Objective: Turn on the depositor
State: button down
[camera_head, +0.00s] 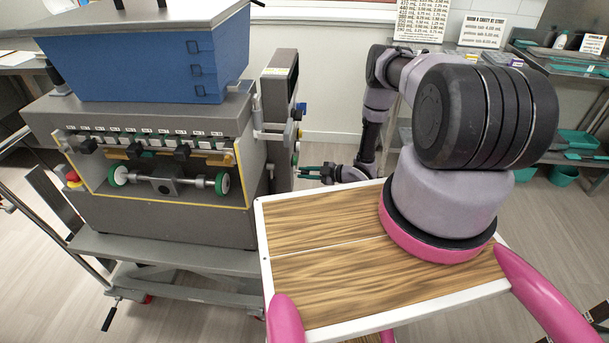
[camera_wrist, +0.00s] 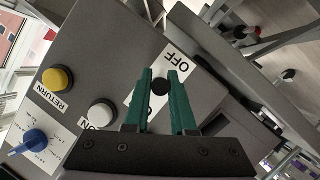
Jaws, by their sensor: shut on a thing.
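The depositor (camera_head: 150,215) is a grey machine with a blue hopper on top, standing at the left in the head view. My gripper (camera_head: 308,171) reaches its right side, where the control panel faces away from the head camera. In the wrist view, my gripper (camera_wrist: 160,82) has its green fingers on both sides of a small round black knob (camera_wrist: 160,87) and is shut on it. A white label reading OFF (camera_wrist: 180,65) lies just beyond the fingertips. A label ending in ON shows left of the fingers, and the fingers hide part of the panel.
The panel also has a yellow button (camera_wrist: 58,79) marked RETURN, a white button (camera_wrist: 103,114) and a blue dial (camera_wrist: 31,141). A red stop button (camera_head: 73,177) is on the depositor's left side. Shelves (camera_head: 570,65) stand at the back right.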

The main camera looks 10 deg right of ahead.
jog(key=h, duration=0.1)
jog(key=r+g+h, duration=0.1)
jog(key=h, duration=0.1)
jog(key=shift+r+n, duration=0.15)
jog(key=shift+n, duration=0.15)
jog(key=shift+r+g+h, duration=0.2)
jog(key=shift+g+h, duration=0.2)
jog(key=shift+h, duration=0.3)
jog(key=shift+r+g+h, duration=0.2)
jog(key=shift+g+h, duration=0.2)
jog(key=shift+h, duration=0.3)
jog(key=shift+n, duration=0.3)
jog(key=c, duration=1)
grip_release()
jog(key=shift+a, duration=0.1)
jog(key=v, duration=1.1)
jog(key=shift+a, duration=0.1)
jog(key=shift+w, duration=0.1)
